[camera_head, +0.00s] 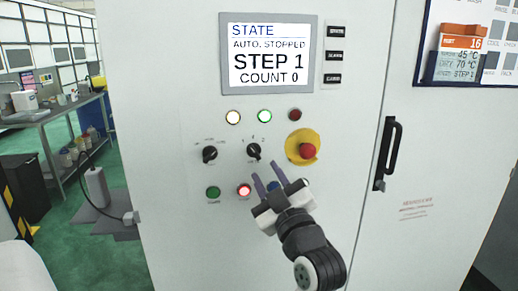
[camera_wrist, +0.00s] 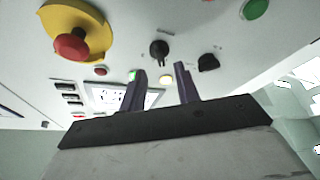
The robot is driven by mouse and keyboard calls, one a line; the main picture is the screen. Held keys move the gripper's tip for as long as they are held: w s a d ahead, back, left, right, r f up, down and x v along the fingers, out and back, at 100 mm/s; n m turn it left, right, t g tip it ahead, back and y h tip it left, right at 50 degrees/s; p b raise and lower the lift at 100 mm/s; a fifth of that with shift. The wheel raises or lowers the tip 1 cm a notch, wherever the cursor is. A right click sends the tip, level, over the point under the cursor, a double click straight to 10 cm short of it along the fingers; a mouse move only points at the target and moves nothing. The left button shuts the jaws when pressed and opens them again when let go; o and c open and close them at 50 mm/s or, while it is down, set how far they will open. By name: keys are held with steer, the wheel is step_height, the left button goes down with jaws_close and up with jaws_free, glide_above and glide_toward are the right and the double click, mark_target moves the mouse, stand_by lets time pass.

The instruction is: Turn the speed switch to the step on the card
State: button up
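The grey cabinet front carries two black rotary switches. The right switch (camera_head: 254,150) has small marks that look like step numbers; the left switch (camera_head: 209,153) has labels too small to read. In the wrist view the right switch (camera_wrist: 159,48) sits beyond the fingertips, and the left switch (camera_wrist: 208,62) is beside it. My gripper (camera_head: 267,174) is open and empty, just below the right switch and apart from it. The card (camera_head: 463,55), orange and blue, hangs at top right; its bottom line seems to read STEP 1. The screen (camera_head: 268,55) shows AUTO. STOPPED, STEP 1, COUNT 0.
A red emergency stop on a yellow plate (camera_head: 303,147) sits close right of the right switch. Lamps (camera_head: 264,116) line up above. A black door handle (camera_head: 386,153) is further right.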

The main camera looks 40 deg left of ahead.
mark_target(256, 155)
steer(key=p+x, duration=0.1)
steer(key=x, duration=0.4)
steer(key=shift+w+a+r+p, duration=0.1)
steer(key=shift+a+r+p, duration=0.1)
steer(key=shift+p, duration=0.1)
jaws_close()
